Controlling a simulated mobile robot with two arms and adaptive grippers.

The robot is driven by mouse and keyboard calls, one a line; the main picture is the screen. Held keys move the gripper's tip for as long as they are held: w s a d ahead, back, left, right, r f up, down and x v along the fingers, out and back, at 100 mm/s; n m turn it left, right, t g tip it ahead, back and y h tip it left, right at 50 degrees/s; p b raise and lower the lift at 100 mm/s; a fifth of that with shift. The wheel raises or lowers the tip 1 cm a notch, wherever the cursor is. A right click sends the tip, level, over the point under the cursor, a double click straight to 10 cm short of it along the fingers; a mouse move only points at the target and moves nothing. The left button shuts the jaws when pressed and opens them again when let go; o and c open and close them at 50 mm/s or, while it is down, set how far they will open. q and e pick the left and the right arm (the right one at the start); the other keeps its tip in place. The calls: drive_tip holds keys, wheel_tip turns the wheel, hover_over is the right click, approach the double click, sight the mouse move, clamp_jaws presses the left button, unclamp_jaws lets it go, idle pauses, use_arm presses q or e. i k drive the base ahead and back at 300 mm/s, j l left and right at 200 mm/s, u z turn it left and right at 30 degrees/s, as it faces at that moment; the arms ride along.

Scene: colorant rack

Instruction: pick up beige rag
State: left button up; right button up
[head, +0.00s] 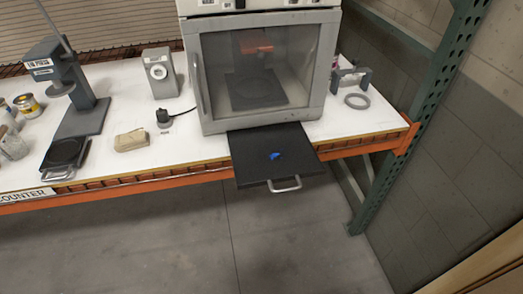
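The beige rag (132,140) lies folded on the white counter top (190,151), left of the oven-like cabinet and a little back from the counter's front edge. It is fully in view and nothing covers it. Neither of my grippers shows in the head view.
A grey cabinet with a glass door (262,70) stands right of the rag. A black tray (262,168) with a blue spot juts past the front edge. A small black object (163,117) and a grey press (73,92) stand near the rag. The floor (190,240) in front is clear.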

sight(133, 139)
drive_tip(key=j, duration=0.45)
drive_tip(key=i+j, duration=0.15)
drive_tip(key=j, duration=0.7)
drive_tip(key=i, duration=0.05)
